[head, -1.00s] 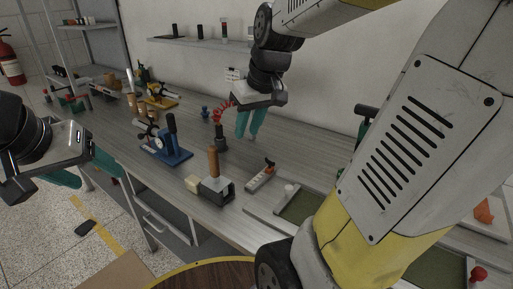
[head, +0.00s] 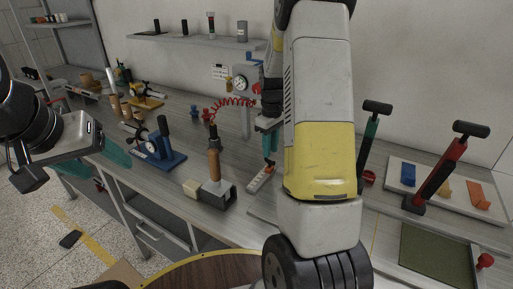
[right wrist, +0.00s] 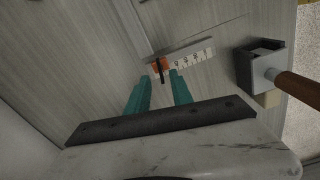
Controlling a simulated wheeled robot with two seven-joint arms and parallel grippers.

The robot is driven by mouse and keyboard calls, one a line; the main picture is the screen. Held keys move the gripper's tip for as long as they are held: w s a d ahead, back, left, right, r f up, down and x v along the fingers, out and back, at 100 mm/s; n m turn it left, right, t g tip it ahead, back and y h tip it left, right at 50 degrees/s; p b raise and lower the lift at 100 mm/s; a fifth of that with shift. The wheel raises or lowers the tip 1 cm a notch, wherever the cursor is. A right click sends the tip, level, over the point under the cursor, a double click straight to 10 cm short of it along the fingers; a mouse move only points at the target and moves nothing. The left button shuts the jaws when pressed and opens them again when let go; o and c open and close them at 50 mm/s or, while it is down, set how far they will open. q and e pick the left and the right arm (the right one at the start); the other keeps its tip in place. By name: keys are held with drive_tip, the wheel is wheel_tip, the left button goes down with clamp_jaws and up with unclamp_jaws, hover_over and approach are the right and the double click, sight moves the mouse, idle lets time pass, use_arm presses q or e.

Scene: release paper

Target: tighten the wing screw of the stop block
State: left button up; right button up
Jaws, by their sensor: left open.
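The stop block (right wrist: 159,66) is a small orange piece with a dark wing screw (right wrist: 161,72) on a white, marked rail (right wrist: 192,61). In the head view the rail (head: 259,181) lies on the bench, with the stop block at its far end, partly hidden close to my right gripper. My right gripper (right wrist: 161,80) has its teal fingers apart. In the right wrist view the wing screw shows just ahead of the gap between the tips; I cannot tell if they touch. My left gripper (head: 103,162) is open and empty at the bench's left front edge.
A wooden-handled tool in a dark block (head: 215,190) stands left of the rail. A blue clamp fixture (head: 160,158) stands further left. A gauge post (head: 241,88) with a red coiled hose is behind. Red and green lever tools (head: 437,172) stand right.

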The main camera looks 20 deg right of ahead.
sight(270, 161)
drive_tip(key=shift+f, duration=1.95)
clamp_jaws()
